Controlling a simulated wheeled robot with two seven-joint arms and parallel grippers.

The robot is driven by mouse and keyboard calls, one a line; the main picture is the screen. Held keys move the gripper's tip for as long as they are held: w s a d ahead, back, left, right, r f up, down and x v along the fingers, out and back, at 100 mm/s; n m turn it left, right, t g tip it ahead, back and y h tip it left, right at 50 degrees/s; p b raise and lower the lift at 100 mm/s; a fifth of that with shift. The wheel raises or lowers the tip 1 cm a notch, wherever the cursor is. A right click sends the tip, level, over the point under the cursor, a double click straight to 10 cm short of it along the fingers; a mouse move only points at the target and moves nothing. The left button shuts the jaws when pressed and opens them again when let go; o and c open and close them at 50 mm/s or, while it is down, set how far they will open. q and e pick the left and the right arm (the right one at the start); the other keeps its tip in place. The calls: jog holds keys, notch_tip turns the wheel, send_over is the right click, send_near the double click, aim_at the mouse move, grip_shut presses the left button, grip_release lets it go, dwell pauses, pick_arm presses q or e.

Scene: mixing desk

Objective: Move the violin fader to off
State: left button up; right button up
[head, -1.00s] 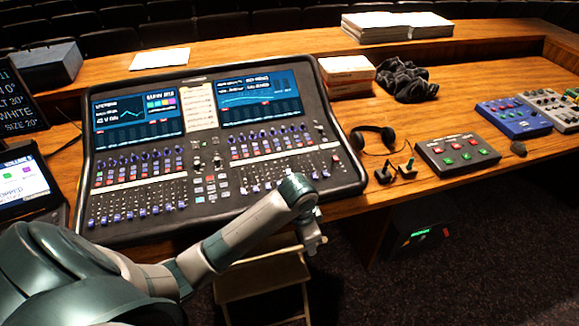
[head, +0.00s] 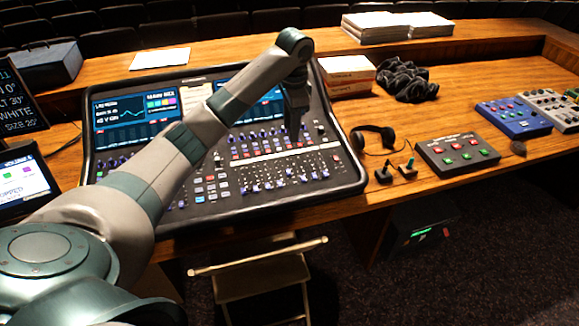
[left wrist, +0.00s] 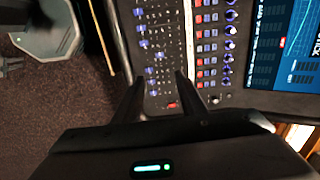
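The mixing desk (head: 335,190) stands on the wooden counter, with rows of knobs and faders below its screens. My left gripper (head: 292,128) is over the right half of the desk, pointing down. In the left wrist view, the fingers (left wrist: 159,80) are apart with nothing held between them, and the faders (left wrist: 150,72) show beyond the tips. I cannot tell whether they touch the desk. My right gripper is out of view.
Headphones (head: 372,138) and two small joysticks (head: 403,168) lie right of the desk, beside a grey button box (head: 457,153). A stool (head: 258,275) stands in front.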

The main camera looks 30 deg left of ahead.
aim_at(289, 171)
pick_arm(q)
jog(key=shift+f, duration=0.2)
jog(key=f+p, duration=0.1)
jog(key=f, duration=0.4)
jog(key=f+p, duration=0.2)
jog(key=f, duration=0.3)
jog(key=w+a+f+p, duration=0.1)
jog(key=f+p, duration=0.1)
jog(key=f, duration=0.3)
jog(key=shift+a+f, duration=0.1)
jog(key=shift+f, duration=0.2)
jog(key=shift+w+f+p, duration=0.1)
jog(key=shift+f+p, duration=0.2)
jog(key=shift+f, duration=0.4)
grip_shut()
